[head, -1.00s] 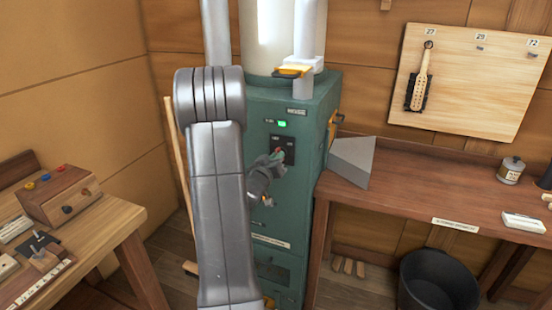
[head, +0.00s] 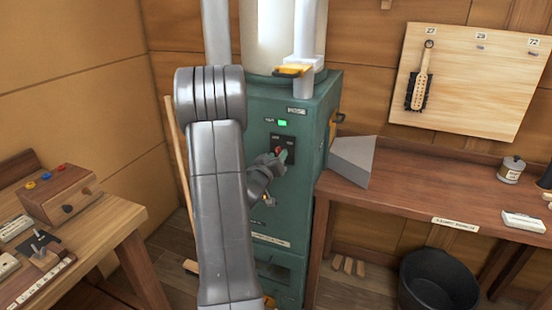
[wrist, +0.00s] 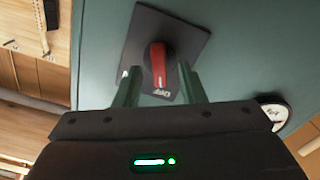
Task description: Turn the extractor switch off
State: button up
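The extractor switch is a rotary knob with a red bar on a black plate (head: 290,143), on the front of the green extractor cabinet (head: 262,97). A green lamp (head: 282,123) is lit above it. In the wrist view the knob (wrist: 158,65) shows up close, its red bar running up and down the picture, with the word OFF below its lower end. My gripper (wrist: 158,72) is open, its two fingers apart on either side of the knob, with gaps visible. In the head view my gripper (head: 279,160) is at the switch plate and partly covers the knob.
A wooden bench (head: 430,205) stands right of the cabinet, with a grey wedge-shaped piece (head: 352,160) close to the cabinet's side. A black bucket (head: 438,283) is on the floor below. A lower table (head: 118,222) with a control box (head: 58,195) stands at the left.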

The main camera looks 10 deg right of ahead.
jog(key=shift+s, duration=0.1)
jog(key=b+v, duration=0.2)
jog(key=v, duration=1.1)
jog(key=shift+s+a, duration=0.25)
jog(key=shift+w+d, duration=0.1)
jog(key=shift+w, duration=0.05)
jog(key=p+x, duration=0.2)
jog(key=x, duration=1.1)
jog(key=shift+w+d, duration=0.2)
jog(key=shift+w, duration=0.05)
